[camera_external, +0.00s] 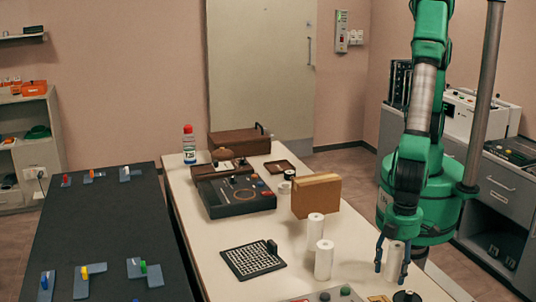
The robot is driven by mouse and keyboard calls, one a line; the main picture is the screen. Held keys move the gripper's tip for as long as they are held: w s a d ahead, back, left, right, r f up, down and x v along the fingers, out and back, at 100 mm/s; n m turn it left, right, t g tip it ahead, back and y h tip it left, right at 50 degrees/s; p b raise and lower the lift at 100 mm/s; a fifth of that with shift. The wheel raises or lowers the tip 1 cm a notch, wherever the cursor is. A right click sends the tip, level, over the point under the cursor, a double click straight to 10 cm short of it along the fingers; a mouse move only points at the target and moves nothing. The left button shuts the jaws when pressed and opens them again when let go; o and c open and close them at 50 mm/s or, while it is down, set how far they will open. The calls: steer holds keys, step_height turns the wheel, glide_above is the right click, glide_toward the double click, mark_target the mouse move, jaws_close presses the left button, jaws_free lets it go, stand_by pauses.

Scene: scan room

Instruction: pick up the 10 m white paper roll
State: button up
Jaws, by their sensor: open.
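Three white paper rolls stand upright on the pale table (215,266). One white roll (394,257) is at the right, a second roll (324,260) stands near the table's middle, and a third roll (316,229) stands just behind that one. No length marking is readable, so I cannot tell which is the 10 m roll. My gripper (393,268) points down at the right roll, with its blue fingers open on either side of it. I cannot tell whether the fingers touch it. Part of this roll's top is hidden by my gripper.
A brown box (316,195) stands behind the rolls. A black grid plate (252,260) and a dark console (235,195) are to the left. A round black item (407,296) lies in front of my gripper. The tabletop between the grid plate and middle rolls is clear.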

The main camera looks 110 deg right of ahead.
mark_target(397, 253)
steer(key=c, duration=1.3)
steer(key=shift+c, duration=0.2)
steer(key=shift+r, duration=0.15)
steer(key=shift+r, duration=0.55)
steer(key=shift+s+d+r+p, duration=0.15)
steer(key=shift+r+p, duration=0.2)
steer(key=shift+r, duration=0.3)
steer(key=shift+s+d+r+p, duration=0.15)
steer(key=shift+r+p, duration=0.2)
steer(key=shift+r, duration=0.25)
steer(key=s+d+r+p, duration=0.1)
steer(key=s+d+p, duration=0.1)
steer(key=s+d, duration=0.8)
steer(key=shift+s+d, duration=0.15)
steer(key=shift+s, duration=0.4)
